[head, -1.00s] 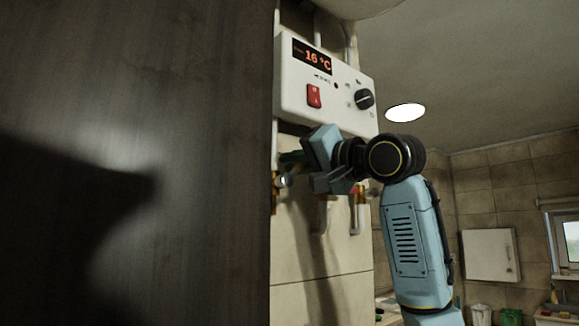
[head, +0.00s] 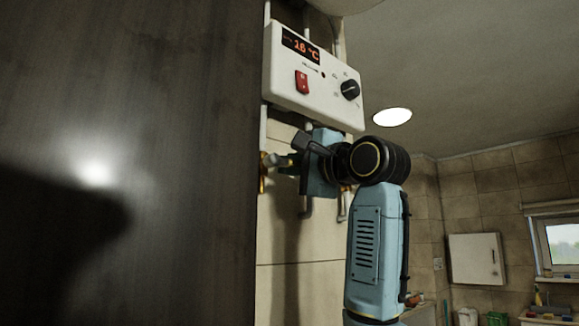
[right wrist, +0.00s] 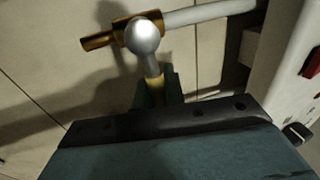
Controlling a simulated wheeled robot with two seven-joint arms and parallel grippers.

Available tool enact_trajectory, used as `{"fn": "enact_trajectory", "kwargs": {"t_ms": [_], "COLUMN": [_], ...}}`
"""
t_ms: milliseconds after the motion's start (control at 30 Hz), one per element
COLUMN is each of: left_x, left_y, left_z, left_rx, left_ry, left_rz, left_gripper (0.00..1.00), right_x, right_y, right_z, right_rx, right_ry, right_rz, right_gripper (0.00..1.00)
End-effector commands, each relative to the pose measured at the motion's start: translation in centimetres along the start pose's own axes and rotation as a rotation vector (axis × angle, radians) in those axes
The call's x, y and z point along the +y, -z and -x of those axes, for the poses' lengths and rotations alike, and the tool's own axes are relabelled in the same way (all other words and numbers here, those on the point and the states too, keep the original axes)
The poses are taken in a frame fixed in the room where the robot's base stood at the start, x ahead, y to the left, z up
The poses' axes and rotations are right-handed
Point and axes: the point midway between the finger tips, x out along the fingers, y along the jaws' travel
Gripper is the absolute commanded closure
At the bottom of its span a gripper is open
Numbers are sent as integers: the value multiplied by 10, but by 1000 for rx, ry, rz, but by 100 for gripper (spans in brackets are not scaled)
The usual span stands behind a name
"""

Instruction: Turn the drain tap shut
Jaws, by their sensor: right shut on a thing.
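The drain tap (head: 266,160) is a small brass and metal fitting on a pipe at the tiled wall, below the white control box. In the right wrist view, the tap's brass body (right wrist: 98,40) has a round silver knob (right wrist: 145,36), and a lever (right wrist: 153,70) runs from it toward my jaws. My right gripper (head: 287,168) reaches in from the right and is shut on the lever's end. In the right wrist view, the gripper (right wrist: 160,95) hides the lever's tip. My left gripper is not in view.
The white control box (head: 315,75) with a 16 °C display, red switch and black knob hangs just above my gripper. A large dark panel (head: 130,130) fills the left side. Pipes (head: 307,205) run down the wall close by. A window and cabinet (head: 476,260) are far right.

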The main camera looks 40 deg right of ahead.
Motion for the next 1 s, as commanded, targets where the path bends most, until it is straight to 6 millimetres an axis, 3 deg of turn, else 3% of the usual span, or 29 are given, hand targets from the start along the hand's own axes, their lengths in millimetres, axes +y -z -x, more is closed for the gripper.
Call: {"fn": "enact_trajectory", "kwargs": {"t_ms": [633, 667, 800, 1000], "left_x": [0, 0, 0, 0], "left_y": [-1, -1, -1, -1], "left_z": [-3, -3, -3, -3], "left_rx": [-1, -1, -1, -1], "left_ry": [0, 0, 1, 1], "left_rz": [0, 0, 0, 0], "left_gripper": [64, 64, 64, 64], "right_x": [4, 4, 4, 3], "right_y": [0, 0, 0, 0], "right_z": [0, 0, 0, 0], "right_rx": [8, 8, 8, 8], "right_ry": [-5, -5, -4, -2], "right_rz": [-45, -45, -45, -44], "right_gripper": [100, 85, 67, 67]}}
